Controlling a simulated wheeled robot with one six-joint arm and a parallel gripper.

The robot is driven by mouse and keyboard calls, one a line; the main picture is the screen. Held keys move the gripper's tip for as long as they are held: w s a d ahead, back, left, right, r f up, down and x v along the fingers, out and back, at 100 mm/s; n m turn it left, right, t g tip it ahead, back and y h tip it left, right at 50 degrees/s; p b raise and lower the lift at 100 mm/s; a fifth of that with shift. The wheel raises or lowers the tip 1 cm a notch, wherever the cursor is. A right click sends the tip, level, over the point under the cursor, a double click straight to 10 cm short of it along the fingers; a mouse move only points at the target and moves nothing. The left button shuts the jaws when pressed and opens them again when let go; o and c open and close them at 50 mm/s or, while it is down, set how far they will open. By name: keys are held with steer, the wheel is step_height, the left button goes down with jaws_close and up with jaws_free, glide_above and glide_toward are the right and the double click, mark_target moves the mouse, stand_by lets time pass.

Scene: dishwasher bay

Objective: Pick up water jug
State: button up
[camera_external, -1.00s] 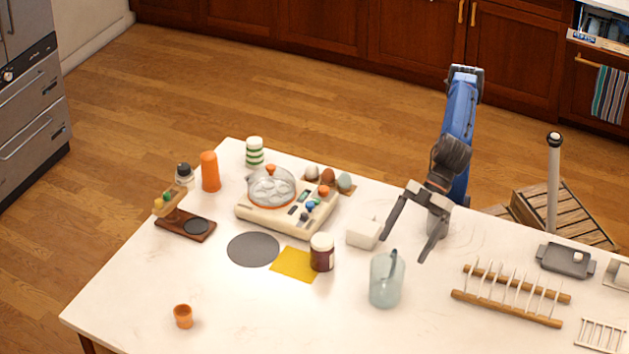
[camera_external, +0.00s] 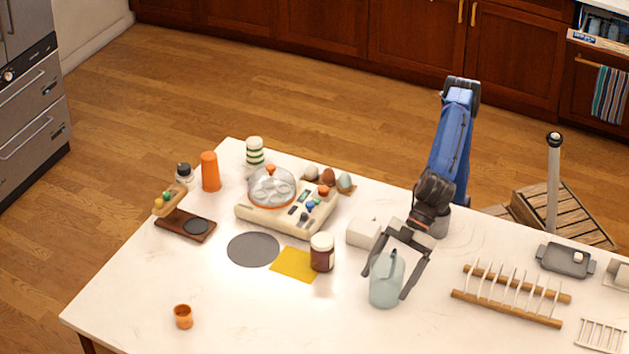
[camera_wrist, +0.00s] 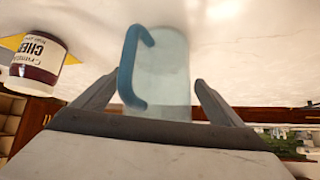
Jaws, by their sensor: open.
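The water jug (camera_external: 386,285) is a pale blue-green translucent vessel with a darker blue handle. It stands upright on the white table, right of the jam jar. My gripper (camera_external: 386,282) is open, with one finger at each side of the jug's upper part in the external view. In the wrist view the jug (camera_wrist: 165,75) shows between the two open fingers, its blue handle (camera_wrist: 130,70) on the left side. I cannot tell whether either finger touches the jug. The gripper's palm hides part of the jug in the wrist view.
A dark red jam jar (camera_external: 322,254) with a white lid stands left of the jug. A white box (camera_external: 362,233) sits just behind it. A wooden dish rack (camera_external: 510,296) lies to the right. The table in front of the jug is clear.

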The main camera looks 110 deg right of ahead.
steer(key=c, duration=1.3)
steer(key=shift+c, duration=0.2)
steer(key=shift+r, duration=0.15)
